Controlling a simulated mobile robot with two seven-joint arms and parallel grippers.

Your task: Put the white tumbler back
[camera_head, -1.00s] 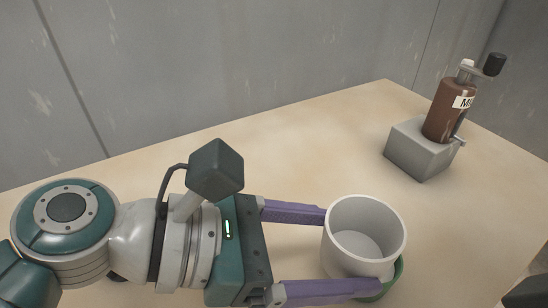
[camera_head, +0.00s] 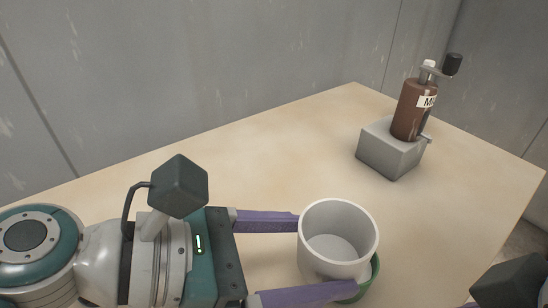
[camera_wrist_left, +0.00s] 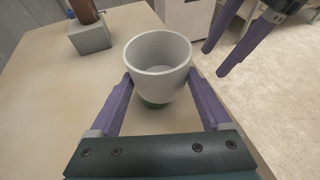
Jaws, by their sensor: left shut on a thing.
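The white tumbler (camera_head: 338,262) is upright and open at the top, between the purple fingers of my left gripper (camera_head: 326,256). The left gripper is shut on it, one finger on each side. It also shows in the left wrist view (camera_wrist_left: 158,82).
A brown bottle-like device (camera_head: 412,110) with a crank and a partly readable label stands on a grey block (camera_head: 388,150) at the back right of the pale table (camera_head: 240,160). A grey wall (camera_head: 200,70) runs behind. The table's middle is clear.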

